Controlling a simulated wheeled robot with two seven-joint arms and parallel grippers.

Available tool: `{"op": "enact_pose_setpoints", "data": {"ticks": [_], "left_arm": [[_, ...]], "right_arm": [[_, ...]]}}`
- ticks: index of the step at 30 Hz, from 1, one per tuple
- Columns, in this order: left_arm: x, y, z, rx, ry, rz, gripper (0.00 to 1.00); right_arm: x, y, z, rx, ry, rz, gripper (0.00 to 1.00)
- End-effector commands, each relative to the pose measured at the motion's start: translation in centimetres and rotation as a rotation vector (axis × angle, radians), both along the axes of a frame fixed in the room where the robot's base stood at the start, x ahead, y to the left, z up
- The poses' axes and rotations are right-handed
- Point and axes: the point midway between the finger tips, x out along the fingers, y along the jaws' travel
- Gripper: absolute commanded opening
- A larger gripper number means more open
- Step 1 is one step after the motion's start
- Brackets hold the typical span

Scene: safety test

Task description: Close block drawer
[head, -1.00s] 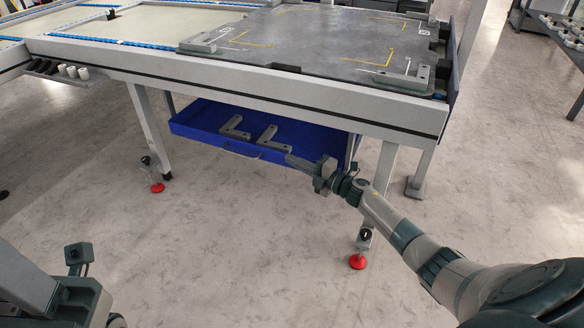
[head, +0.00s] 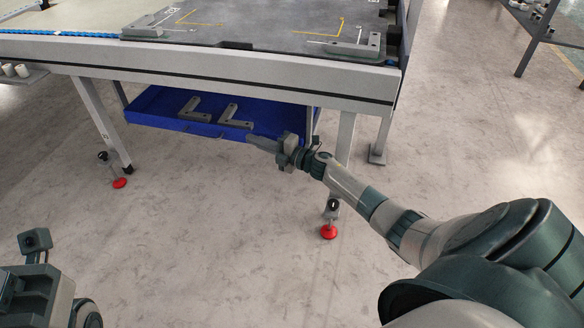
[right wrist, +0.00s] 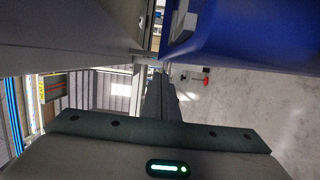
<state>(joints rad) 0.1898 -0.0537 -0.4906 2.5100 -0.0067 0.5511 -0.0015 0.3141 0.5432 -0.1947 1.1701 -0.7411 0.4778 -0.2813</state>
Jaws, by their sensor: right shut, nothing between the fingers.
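The blue block drawer (head: 160,112) hangs under the table and stands pulled out, open at the top. Two grey L-shaped blocks lie in it, one at the left (head: 192,108) and one at the right (head: 234,118). My right gripper (head: 250,138) is shut and empty, at the right part of the drawer's front edge; I cannot tell if it touches. In the right wrist view its fingers (right wrist: 158,98) point ahead, with the blue drawer wall (right wrist: 235,35) at upper right. At the head view's lower left is part of my left arm; its fingertips are not seen.
The table (head: 220,68) spans above the drawer, with a grey plate (head: 265,25) and L-shaped brackets on top. Table legs with red feet (head: 329,231) and (head: 120,183) flank the drawer. The floor in front is clear.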

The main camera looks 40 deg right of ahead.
Motion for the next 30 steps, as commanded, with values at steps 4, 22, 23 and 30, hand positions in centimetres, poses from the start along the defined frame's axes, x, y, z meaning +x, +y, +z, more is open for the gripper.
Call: {"op": "enact_pose_setpoints", "data": {"ticks": [4, 22, 23, 30], "left_arm": [[0.0, 0.0, 1.7, 0.0, 0.0, 0.0, 0.42], [0.0, 0.0, 4.9, 0.0, 0.0, 0.0, 0.42], [0.0, 0.0, 5.1, 0.0, 0.0, 0.0, 0.42], [0.0, 0.0, 7.2, 0.0, 0.0, 0.0, 0.42]], "right_arm": [[-1.6, 2.1, 0.3, 0.001, 0.003, 0.004, 0.0], [-10.1, 1.5, -0.1, -0.001, 0.004, 0.004, 0.0], [-10.5, 1.3, 0.0, 0.0, 0.004, 0.005, 0.0], [-12.9, 0.7, 0.9, 0.048, 0.032, -0.044, 0.0]]}}
